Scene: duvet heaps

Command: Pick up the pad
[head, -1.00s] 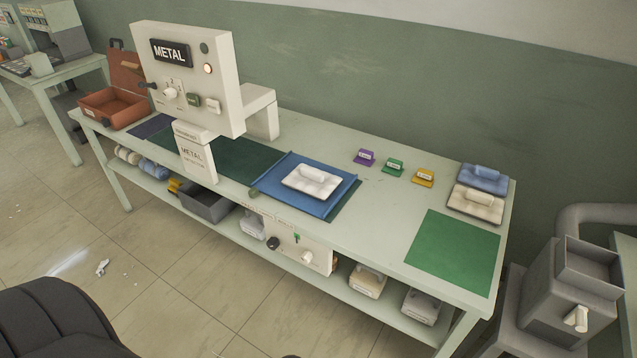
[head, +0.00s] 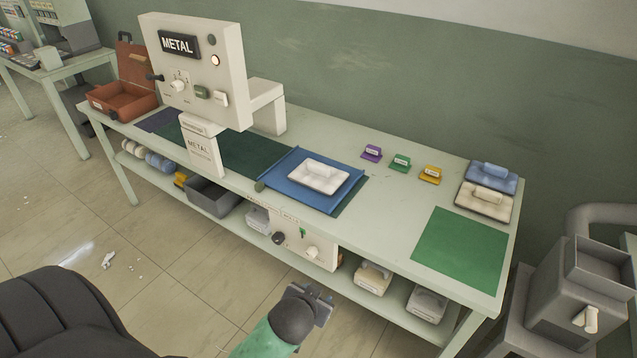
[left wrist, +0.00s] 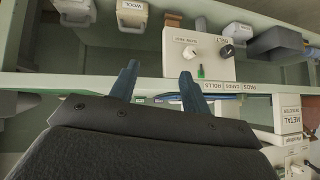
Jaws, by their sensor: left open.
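A white pad with a raised handle (head: 319,176) lies on a blue tray (head: 285,186) on the table. Another cream pad (head: 487,201) and a blue pad (head: 490,176) sit together at the table's far right. My left gripper (head: 321,297) is in front of the table, low and apart from the pads. In the left wrist view, the left gripper (left wrist: 157,82) has its two fingers spread with nothing between them, facing the table's front and shelf. The right gripper is not in view.
A large metal detector (head: 196,65) stands over the left of the table. Purple (head: 371,153), green (head: 400,163) and yellow (head: 430,175) labelled blocks stand behind. A green mat (head: 460,247) lies bare at the right. A control panel (head: 303,248) is under the front edge.

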